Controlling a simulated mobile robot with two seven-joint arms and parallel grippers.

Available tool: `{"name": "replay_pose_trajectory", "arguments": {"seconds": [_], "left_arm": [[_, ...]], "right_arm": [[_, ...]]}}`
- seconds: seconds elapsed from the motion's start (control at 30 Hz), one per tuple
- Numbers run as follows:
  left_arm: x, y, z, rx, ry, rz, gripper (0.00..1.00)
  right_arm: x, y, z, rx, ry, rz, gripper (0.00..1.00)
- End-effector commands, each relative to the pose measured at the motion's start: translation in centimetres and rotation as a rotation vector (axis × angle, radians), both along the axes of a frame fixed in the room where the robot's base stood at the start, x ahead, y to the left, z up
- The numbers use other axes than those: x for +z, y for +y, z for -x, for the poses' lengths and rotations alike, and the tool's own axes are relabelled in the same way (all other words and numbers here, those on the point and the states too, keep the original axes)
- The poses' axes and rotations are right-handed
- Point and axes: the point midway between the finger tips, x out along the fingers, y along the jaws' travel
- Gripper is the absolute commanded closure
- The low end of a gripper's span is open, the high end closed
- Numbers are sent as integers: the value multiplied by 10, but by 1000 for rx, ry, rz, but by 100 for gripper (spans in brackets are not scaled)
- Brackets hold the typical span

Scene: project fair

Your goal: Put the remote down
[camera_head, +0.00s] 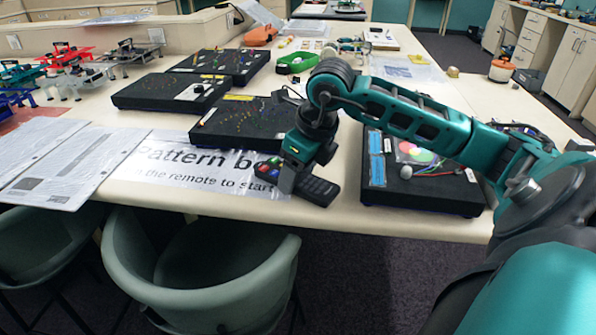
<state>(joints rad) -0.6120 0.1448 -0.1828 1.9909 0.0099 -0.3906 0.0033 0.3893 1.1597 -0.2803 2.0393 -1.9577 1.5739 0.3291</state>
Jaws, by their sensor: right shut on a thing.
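The remote (317,190) is black with coloured buttons at its left end. It is at the front edge of the table (420,212), over or beside the printed "Pattern board" sheet (185,165). My right gripper (289,182) comes down from above and is shut on the remote near its left part. The gripper hides some of the remote. I cannot tell whether the remote touches the tabletop. My left gripper is not in view.
Black boards stand close by: one (235,125) behind the gripper and one (425,195) to the right under my arm. Paper sheets (75,160) cover the left front. Green chairs (200,265) stand against the front edge. Bare tabletop shows between the remote and the right board.

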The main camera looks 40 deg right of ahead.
Motion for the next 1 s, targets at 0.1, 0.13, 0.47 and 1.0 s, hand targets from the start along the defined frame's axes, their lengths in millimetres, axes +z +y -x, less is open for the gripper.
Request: {"name": "replay_pose_trajectory", "arguments": {"seconds": [0.1,0.13,0.47,1.0], "left_arm": [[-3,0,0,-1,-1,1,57],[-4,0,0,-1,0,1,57],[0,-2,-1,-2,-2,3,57],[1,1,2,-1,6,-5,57]], "right_arm": [[-3,0,0,0,-1,0,74],[-4,0,0,0,-1,0,74],[-3,0,0,0,1,0,13],[46,-4,12,-1,-4,3,13]]}}
